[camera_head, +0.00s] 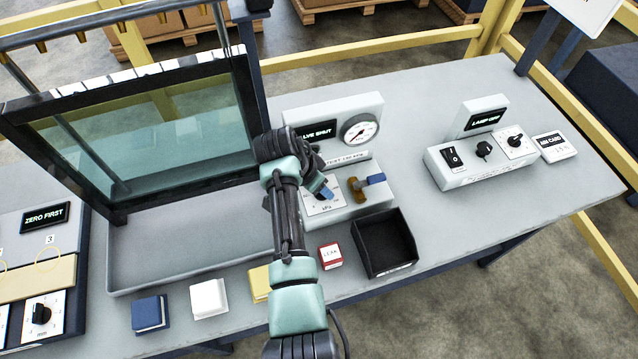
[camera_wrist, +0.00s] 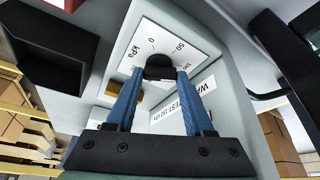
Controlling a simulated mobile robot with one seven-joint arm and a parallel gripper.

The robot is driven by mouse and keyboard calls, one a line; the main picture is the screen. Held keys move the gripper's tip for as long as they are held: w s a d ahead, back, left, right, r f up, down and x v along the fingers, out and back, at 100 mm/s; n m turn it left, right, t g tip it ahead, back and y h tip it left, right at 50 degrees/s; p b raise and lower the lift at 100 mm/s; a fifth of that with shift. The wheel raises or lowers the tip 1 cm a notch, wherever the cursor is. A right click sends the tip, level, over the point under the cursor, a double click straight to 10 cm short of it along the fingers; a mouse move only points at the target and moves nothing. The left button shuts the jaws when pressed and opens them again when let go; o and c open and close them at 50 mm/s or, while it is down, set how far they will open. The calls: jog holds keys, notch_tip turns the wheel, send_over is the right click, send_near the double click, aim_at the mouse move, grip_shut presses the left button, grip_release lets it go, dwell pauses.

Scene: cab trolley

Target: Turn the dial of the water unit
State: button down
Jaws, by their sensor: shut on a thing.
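The water unit (camera_head: 340,205) is a pale box at the middle of the bench, with a display reading "VALVE SHUT" partly covered by my arm, and a round gauge (camera_head: 360,130). Its black dial (camera_wrist: 160,64) sits on a white scale plate (camera_wrist: 180,42) marked 0, 50 and kPa. My gripper (camera_wrist: 160,76) has its two blue fingers on either side of the dial and is shut on it. In the head view my gripper (camera_head: 326,194) is over the plate and hides most of the dial. A brass valve with a blue handle (camera_head: 376,179) is just to the right.
An open black bin (camera_head: 384,243) and a red-and-white block (camera_head: 330,256) stand in front of the unit. A lamp unit (camera_head: 478,155) with switches is to the right. A glass-backed tray (camera_head: 190,255) is left. The bench's right front is clear.

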jog(key=shift+c, duration=1.4)
grip_release()
jog(key=shift+r, duration=0.1)
jog(key=v, duration=1.3)
jog(key=shift+w+d, duration=0.1)
jog(key=shift+d, duration=0.05)
